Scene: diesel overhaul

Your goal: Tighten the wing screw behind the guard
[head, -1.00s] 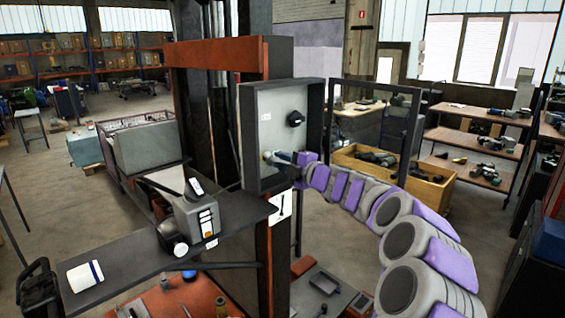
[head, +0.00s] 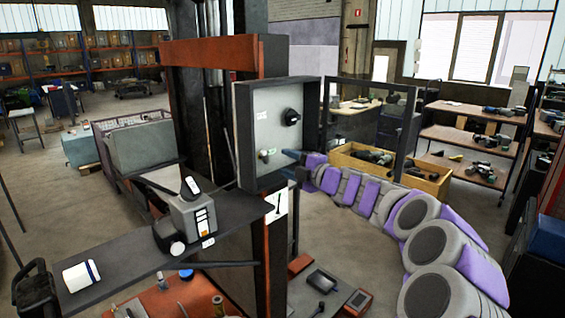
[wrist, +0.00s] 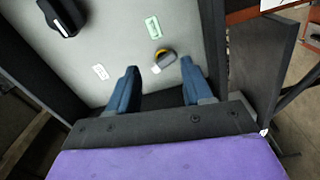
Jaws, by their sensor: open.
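A grey panel in an open-fronted dark box (head: 245,135) faces my arm in the head view. A small grey part with a yellow ring (wrist: 164,60), apparently the wing screw, sits low on it; in the head view it is a small knob (head: 265,158). My gripper (wrist: 160,88) is open and empty. In the wrist view its two blue fingers point at the panel, and the screw shows between and beyond the fingertips, not visibly touched. In the head view my gripper (head: 291,155) is at the box's right edge. Which part is the guard is unclear.
A black rotary knob (head: 290,117) is above the screw; it also shows in the wrist view (wrist: 63,16). A dark framed see-through panel (head: 372,110) stands right of the box. A dark shelf (head: 130,262) projects at lower left, carrying a device (head: 190,220).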

